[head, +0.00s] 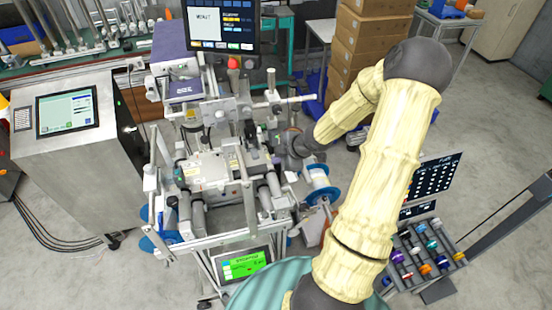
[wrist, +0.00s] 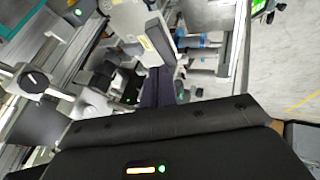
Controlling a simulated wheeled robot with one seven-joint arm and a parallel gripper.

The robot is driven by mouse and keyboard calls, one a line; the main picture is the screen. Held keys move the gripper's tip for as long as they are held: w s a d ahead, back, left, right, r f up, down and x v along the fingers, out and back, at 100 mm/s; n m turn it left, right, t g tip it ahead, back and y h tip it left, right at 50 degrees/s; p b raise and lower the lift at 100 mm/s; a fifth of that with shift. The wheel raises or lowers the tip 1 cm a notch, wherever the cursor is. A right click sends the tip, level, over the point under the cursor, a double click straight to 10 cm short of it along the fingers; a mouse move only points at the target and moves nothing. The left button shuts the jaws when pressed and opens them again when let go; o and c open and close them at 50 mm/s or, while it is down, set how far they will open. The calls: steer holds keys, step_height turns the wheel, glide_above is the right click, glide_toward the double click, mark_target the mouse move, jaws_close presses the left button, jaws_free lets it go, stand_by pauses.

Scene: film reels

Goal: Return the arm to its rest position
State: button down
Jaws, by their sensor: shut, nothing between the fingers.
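My arm, in a cream cover, rises from the bottom of the head view, bends at a dark elbow at the upper right and reaches down-left to the machine. My gripper (wrist: 157,88) shows in the wrist view as dark fingers beyond its black housing; they are shut and empty. It is over the middle of the film-reel machine (head: 215,170), close among its rollers and brackets. In the head view the wrist end sits at the machine's right side and the fingers are hard to make out. Whether anything touches the machine cannot be told.
A steel cabinet with a screen (head: 68,110) stands left. A monitor (head: 221,25) stands above the machine and a green-lit display (head: 243,264) below it. A white reel with blue flanges (head: 320,185) is beside the forearm. A rack of coloured rolls (head: 425,250) stands right; cardboard boxes (head: 365,35) behind.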

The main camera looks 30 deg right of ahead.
steer(key=s+a+r+m+g+h, duration=0.1)
steer(key=s+a+r+m+g, duration=0.1)
steer(key=s+a+r+m, duration=0.3)
steer(key=s+a+r+m+g+h+b, duration=0.1)
steer(key=s+a+r+m+g+h, duration=0.1)
steer(key=s+a+r+m, duration=0.3)
steer(key=s+a+m, duration=0.4)
steer(key=s, duration=0.1)
steer(key=shift+s+r+b, duration=0.2)
steer(key=shift+s+b, duration=0.1)
steer(key=shift+s, duration=0.05)
steer(key=shift+a, duration=0.1)
